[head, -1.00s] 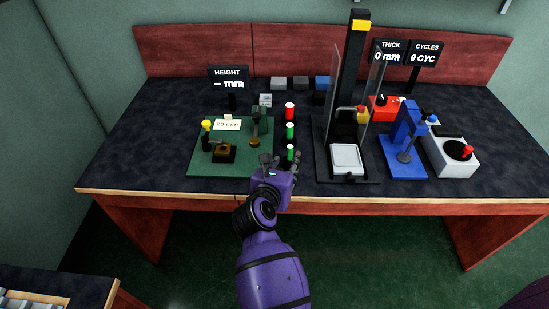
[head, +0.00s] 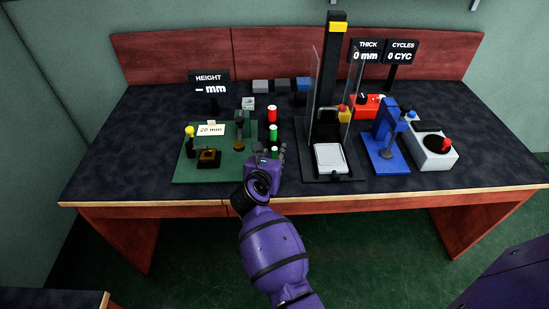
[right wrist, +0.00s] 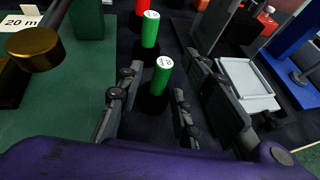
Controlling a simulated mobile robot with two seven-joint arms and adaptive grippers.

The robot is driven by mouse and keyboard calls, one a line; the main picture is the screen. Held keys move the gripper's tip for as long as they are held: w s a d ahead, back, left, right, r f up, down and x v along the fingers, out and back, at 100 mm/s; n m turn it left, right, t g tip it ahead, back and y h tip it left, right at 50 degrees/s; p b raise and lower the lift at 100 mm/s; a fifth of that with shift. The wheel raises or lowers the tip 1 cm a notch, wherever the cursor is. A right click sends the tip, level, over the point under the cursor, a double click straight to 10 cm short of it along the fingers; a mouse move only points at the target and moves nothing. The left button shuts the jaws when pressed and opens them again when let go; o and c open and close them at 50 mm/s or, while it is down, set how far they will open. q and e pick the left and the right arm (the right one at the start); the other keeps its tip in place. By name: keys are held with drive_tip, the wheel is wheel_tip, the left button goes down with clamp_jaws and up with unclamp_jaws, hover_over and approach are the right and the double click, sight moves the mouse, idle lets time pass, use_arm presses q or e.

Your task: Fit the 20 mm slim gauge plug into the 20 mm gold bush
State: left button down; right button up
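A gold bush (head: 208,157) sits on a small black block at the front left of the green board (head: 185,170), near a "20 mm" label (head: 210,129). Three plugs stand upright in a row to its right: one red (head: 272,114) and two green, the middle one (head: 273,132) and the nearest (head: 274,150). My right gripper (right wrist: 157,100) is open, with fingers either side of this plug and visible gaps. My left gripper is out of view.
A black stand with clear panels and a white tray (head: 330,160) is close to the right of my gripper. A green post (head: 242,128) stands on the board to the left. A blue press (head: 385,140) is farther right.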

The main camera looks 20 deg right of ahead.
clamp_jaws()
drive_tip(key=shift+r, duration=0.1)
